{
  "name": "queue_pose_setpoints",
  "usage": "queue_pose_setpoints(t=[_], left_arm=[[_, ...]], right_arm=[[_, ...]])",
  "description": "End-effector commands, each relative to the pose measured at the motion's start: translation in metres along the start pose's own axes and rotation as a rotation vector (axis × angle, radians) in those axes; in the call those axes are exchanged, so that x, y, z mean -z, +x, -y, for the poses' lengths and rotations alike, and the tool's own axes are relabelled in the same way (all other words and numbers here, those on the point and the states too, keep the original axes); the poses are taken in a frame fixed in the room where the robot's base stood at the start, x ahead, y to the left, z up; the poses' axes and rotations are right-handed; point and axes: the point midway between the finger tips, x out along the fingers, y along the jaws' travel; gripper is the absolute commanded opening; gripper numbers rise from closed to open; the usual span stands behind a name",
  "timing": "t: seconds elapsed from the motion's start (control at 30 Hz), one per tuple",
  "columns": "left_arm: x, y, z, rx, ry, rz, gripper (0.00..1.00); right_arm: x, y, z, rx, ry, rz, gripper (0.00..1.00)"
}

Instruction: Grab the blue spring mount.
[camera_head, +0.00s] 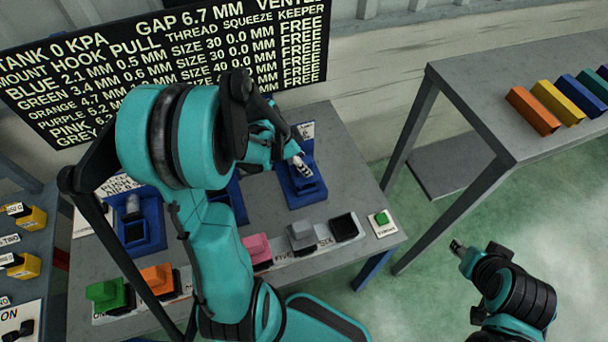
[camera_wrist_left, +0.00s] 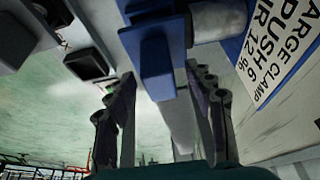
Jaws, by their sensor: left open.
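My left gripper (camera_head: 299,163) is over the blue clamp fixture (camera_head: 313,190) at the back right of the table. In the left wrist view the left gripper (camera_wrist_left: 160,78) is open, with one finger on each side of a blue block (camera_wrist_left: 157,62). This block appears to be the blue spring mount, but I cannot tell it cleanly from the fixture of the same blue behind it. No finger contact is clear. My right gripper (camera_head: 457,246) is away from the table at the lower right, and its jaws are too small to read.
Green (camera_head: 106,294), orange (camera_head: 158,279), pink (camera_head: 257,248) and grey (camera_head: 301,235) mounts line the table's front. A black empty-looking pad (camera_head: 344,226) and green button (camera_head: 382,218) sit to the right. Another blue fixture (camera_head: 150,232) stands left. A side table (camera_head: 470,85) holds coloured blocks.

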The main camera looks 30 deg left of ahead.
Motion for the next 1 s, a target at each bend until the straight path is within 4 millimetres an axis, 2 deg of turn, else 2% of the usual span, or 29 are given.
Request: queue_pose_setpoints(t=[0.03,0.13,0.37,0.57,0.6,1.0], left_arm=[[-0.0008,0.0084,0.0003,0.0,0.001,0.0,0.53],[-0.0005,0.0156,0.0,0.0,0.001,0.0,0.53],[-0.0005,0.0163,-0.0002,0.0,0.0,0.001,0.53],[-0.0005,0.0161,-0.0002,0.0,0.0,0.001,0.03],[-0.0005,0.0161,-0.0002,0.0,0.0,0.001,0.0],[0.0006,0.0137,-0.0001,0.001,0.0,0.0,0.0]], right_arm=[[-0.0016,0.0023,0.0,0.0,0.0,0.0,0.4],[-0.0023,0.0032,0.0,0.0,0.0,0.0,0.4],[-0.002,0.0028,0.0,0.0,0.0,0.0,0.4],[-0.002,0.0028,0.0,0.0,0.0,0.0,0.4],[-0.002,0.0028,0.0,0.0,0.0,0.0,0.4],[-0.0016,0.0022,0.0,0.0,0.0,0.0,0.4]])
